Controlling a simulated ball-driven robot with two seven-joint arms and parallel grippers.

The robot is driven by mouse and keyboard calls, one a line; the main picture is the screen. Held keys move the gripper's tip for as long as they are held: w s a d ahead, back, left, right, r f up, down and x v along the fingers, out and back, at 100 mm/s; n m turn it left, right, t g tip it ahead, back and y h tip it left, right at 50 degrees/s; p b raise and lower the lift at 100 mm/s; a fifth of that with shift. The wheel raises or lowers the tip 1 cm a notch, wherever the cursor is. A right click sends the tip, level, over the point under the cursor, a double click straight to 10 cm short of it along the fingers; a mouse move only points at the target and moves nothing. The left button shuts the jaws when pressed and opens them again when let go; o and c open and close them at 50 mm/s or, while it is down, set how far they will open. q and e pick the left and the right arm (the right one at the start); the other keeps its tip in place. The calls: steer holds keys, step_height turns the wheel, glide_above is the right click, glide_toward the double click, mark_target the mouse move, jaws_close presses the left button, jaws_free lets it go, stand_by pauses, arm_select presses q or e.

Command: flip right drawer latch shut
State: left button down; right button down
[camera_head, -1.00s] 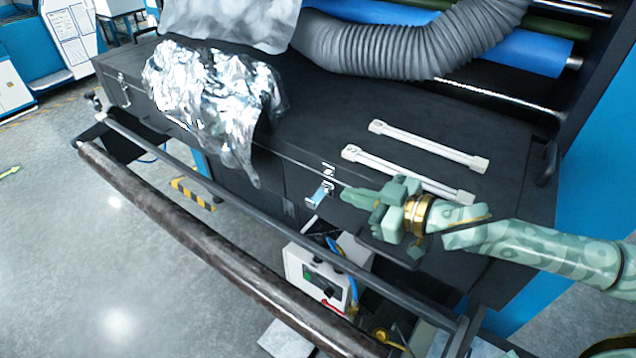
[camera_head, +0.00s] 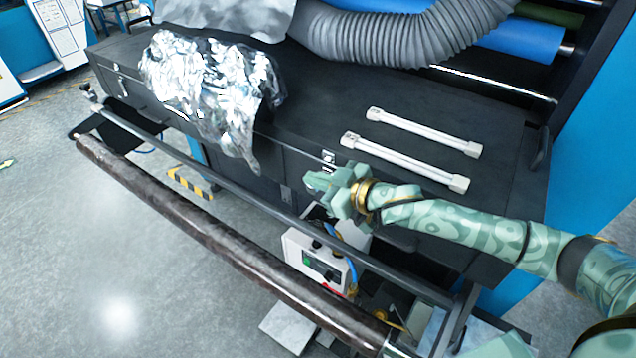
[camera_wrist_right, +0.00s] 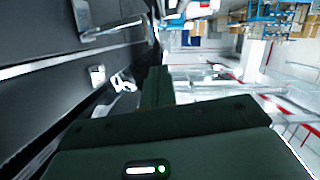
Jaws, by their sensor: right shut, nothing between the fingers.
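The right drawer latch (camera_head: 328,158) is a small bright metal catch on the dark front of the long black cabinet (camera_head: 285,152). Only its upper part shows in the head view; my right gripper (camera_head: 311,182) covers the area just below it. The gripper is shut and empty, and I cannot tell whether it touches the latch flap. In the right wrist view, a metal plate (camera_wrist_right: 97,75) and a pale looped latch part (camera_wrist_right: 123,82) show left of the dark fingers (camera_wrist_right: 158,86). My left gripper is not in view.
Two white bars (camera_head: 410,162) and crumpled silver foil (camera_head: 212,95) lie on the cabinet top. A long dark roll (camera_head: 215,235) and a thinner rail (camera_head: 250,205) run in front of the cabinet. A white control box (camera_head: 315,262) stands below the gripper.

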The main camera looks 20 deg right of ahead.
steer(key=shift+d+f, duration=0.25)
steer(key=shift+f, duration=0.7)
